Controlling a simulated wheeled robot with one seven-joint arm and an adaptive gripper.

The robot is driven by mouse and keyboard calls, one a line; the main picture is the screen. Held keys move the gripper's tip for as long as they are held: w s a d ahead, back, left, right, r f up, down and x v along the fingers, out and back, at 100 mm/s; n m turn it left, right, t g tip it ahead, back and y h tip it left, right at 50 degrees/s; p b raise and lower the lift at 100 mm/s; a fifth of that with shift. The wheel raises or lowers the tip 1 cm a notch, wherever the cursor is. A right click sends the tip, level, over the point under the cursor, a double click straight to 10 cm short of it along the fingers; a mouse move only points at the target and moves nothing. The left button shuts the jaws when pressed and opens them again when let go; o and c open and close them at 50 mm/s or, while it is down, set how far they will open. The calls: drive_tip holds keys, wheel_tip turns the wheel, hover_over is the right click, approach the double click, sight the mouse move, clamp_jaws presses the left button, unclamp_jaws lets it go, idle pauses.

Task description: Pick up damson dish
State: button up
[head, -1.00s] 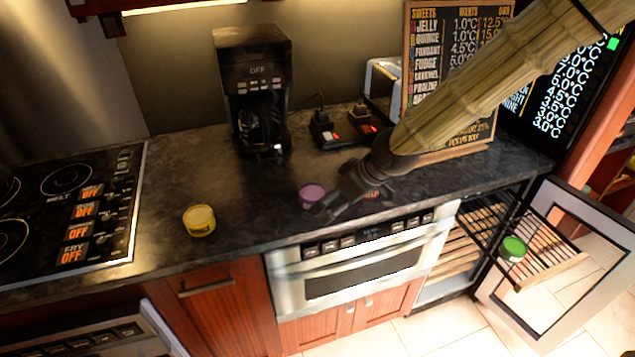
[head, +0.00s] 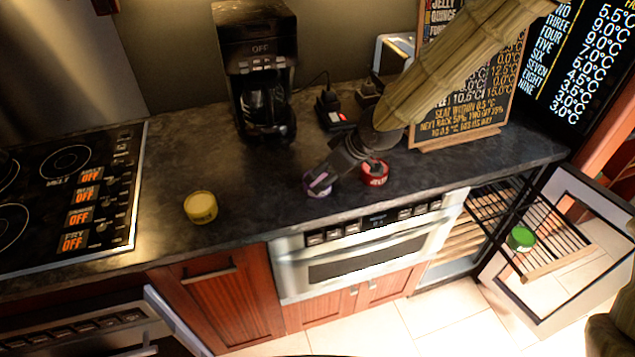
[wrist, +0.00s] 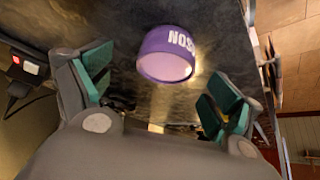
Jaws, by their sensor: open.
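The purple damson dish (head: 317,186) stands on the dark counter near its front edge, above the drawer appliance. In the head view my gripper (head: 326,176) reaches down from the right and partly covers the dish. In the wrist view the purple dish (wrist: 167,55), with part of its white lettering showing, lies ahead and between the two spread green-padded fingers of my gripper (wrist: 158,75). My gripper is open and empty, and a gap of counter shows on both sides of the dish.
A red dish (head: 375,174) stands close to the right of my gripper. A yellow dish (head: 200,207) is to the left. A coffee maker (head: 262,75) and a price board (head: 465,95) stand behind. A green dish (head: 521,238) is on the open cooler's rack (head: 550,232).

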sight(318, 179)
drive_tip(key=shift+s+a+f, duration=0.15)
drive_tip(key=shift+a, duration=0.1)
drive_tip(key=shift+p+x, duration=0.7)
drive_tip(key=shift+x, duration=1.4)
drive_tip(key=c, duration=1.3)
